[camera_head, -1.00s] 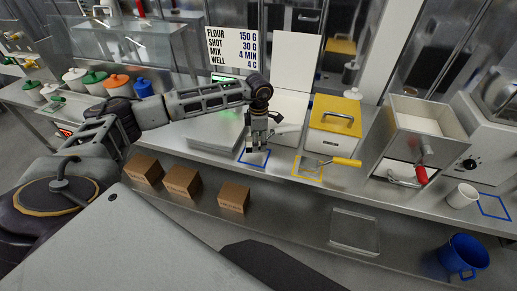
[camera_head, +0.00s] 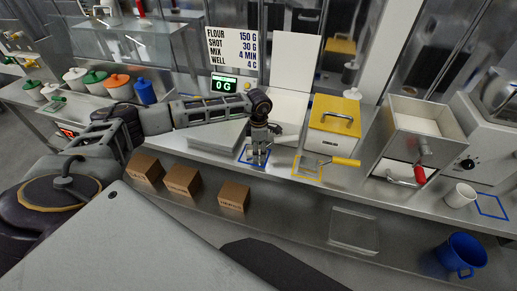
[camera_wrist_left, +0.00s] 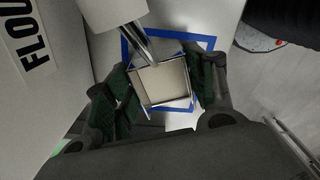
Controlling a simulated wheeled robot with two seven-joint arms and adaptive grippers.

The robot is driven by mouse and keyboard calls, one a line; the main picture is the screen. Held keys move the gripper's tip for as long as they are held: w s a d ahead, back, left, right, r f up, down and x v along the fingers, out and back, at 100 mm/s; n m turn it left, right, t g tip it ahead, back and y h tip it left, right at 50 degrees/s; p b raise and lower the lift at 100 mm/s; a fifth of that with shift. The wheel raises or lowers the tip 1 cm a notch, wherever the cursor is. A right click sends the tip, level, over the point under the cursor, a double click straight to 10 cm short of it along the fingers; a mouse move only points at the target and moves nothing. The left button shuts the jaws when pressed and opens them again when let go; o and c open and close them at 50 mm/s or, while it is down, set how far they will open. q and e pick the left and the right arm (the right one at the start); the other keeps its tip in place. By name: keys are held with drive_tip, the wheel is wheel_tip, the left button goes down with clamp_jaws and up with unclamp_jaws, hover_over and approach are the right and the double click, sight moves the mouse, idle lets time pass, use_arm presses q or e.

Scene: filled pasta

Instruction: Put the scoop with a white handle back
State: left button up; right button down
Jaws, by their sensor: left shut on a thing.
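The scoop with a white handle shows in the left wrist view: its white handle (camera_wrist_left: 117,10) is at the top, and a metal shaft leads to its square pan (camera_wrist_left: 163,82). My left gripper (camera_head: 259,158) is shut on the scoop, with green-padded fingers (camera_wrist_left: 160,88) on both sides of the pan. The pan is over the blue square outline (camera_head: 243,161), which also shows around it in the wrist view (camera_wrist_left: 211,42). I cannot tell whether the pan touches the counter. In the head view the gripper mostly hides the scoop. My right gripper is out of view.
A yellow-handled scoop (camera_head: 346,162) lies by the yellow outline, right of my gripper. The yellow-lidded bin (camera_head: 332,119) stands behind it. A red-handled scoop (camera_head: 419,174), a white cup (camera_head: 460,195) and another blue outline (camera_head: 492,207) are farther right.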

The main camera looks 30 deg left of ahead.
use_arm(q)
drive_tip(key=o, duration=1)
drive_tip(key=shift+f, duration=0.15)
drive_tip(key=shift+r, duration=0.35)
wheel_tip(320, 180, up, 12)
drive_tip(key=shift+f+b, duration=0.15)
drive_tip(key=shift+b, duration=1)
